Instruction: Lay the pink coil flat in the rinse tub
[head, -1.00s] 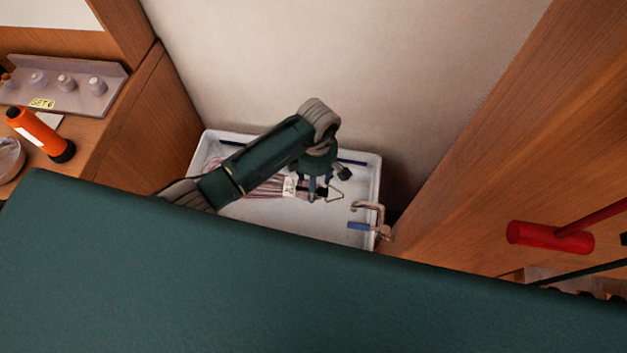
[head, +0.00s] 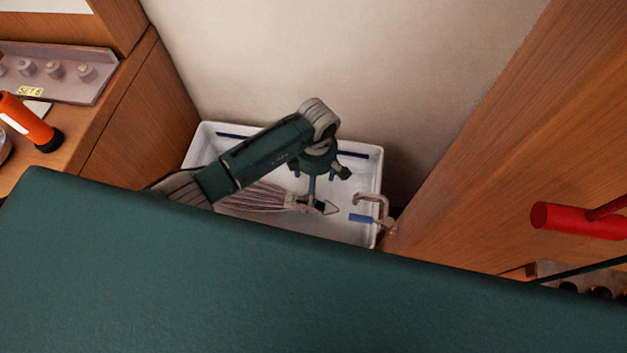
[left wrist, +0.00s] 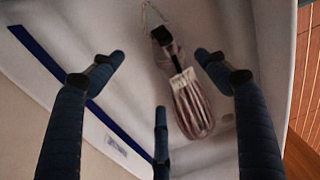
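The pink coil (head: 255,197), a striped bundle with a pale tag, a black end and a metal hook, lies stretched out in the white rinse tub (head: 276,222). My left arm hides part of it in the head view. My left gripper (head: 314,188) is over the tub, above the hook end. In the left wrist view its fingers (left wrist: 160,75) are spread apart. The coil (left wrist: 193,108) shows between and beyond them, lying on the tub floor, with no finger seen closed on it. My right gripper is not in view.
A clamp (head: 374,205) sits on the tub's right rim. Dark blue strips (head: 352,154) mark the tub. A wooden panel (head: 480,190) stands close on the right, with a red cylinder (head: 575,220). An orange flashlight (head: 28,124) and a rack (head: 65,80) are at left.

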